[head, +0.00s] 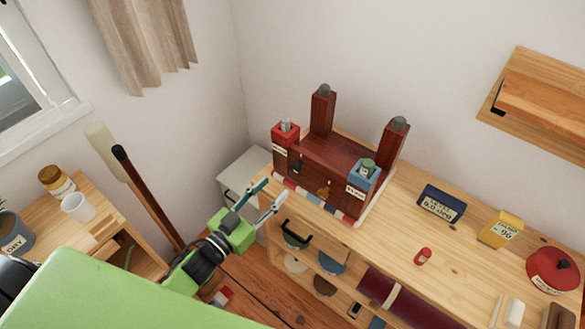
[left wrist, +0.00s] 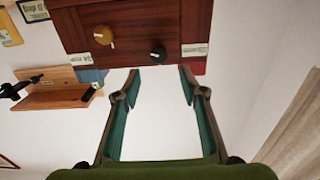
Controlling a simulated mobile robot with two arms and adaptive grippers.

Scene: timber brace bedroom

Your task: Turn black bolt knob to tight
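The dark red timber brace (head: 335,158) stands on the wooden bench, with posts rising from it. The black bolt knob (left wrist: 158,54) sits on its front board in the left wrist view; it shows small and dark in the head view (head: 296,167). A brass-coloured knob (left wrist: 103,34) sits beside it, also seen in the head view (head: 325,190). My left gripper (head: 273,191) is open and empty in front of the brace's left end. In the left wrist view its fingertips (left wrist: 160,72) lie either side of the black knob, apparently short of it. My right gripper is not in view.
A red block (head: 285,132) and a blue block (head: 363,175) flank the brace. A navy box (head: 442,203), a yellow box (head: 501,229) and a small red bottle (head: 423,256) stand on the bench to the right. A wall shelf (head: 540,105) is at upper right.

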